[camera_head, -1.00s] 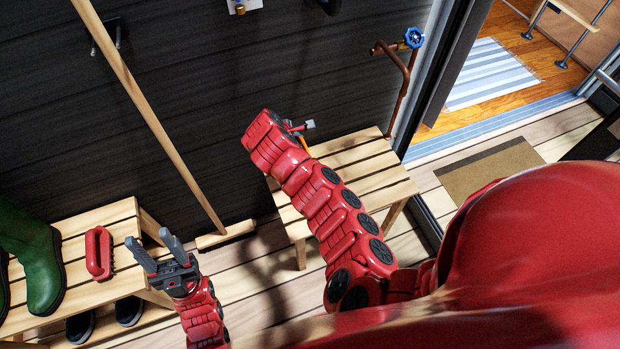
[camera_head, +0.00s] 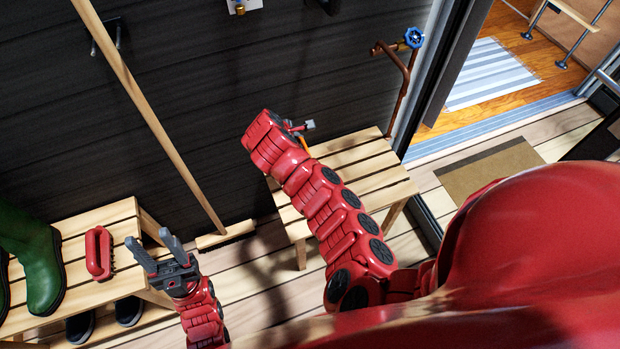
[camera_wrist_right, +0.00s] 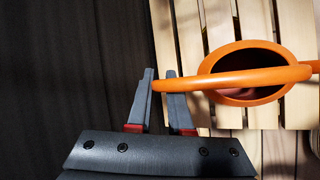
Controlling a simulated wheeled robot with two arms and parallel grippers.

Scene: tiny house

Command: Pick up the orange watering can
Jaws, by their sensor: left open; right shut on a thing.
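The orange watering can (camera_wrist_right: 250,76) shows in the right wrist view, with a round dark opening and a handle arching across it. My right gripper (camera_wrist_right: 163,84) is shut on the can's handle near its left end. In the head view only a small orange sliver of the can (camera_head: 304,144) shows beside my right gripper (camera_head: 302,127). My right arm hides the rest of the can and most of that gripper. My left gripper (camera_head: 154,248) is open and empty, near the end of the left bench.
The slatted bench (camera_head: 362,165) is below the can. The left bench (camera_head: 107,222) holds a red brush (camera_head: 98,254) and green boots (camera_head: 40,262). A wooden pole (camera_head: 150,115) leans on the dark wall. A pipe with a blue valve (camera_head: 413,38) stands by the doorway.

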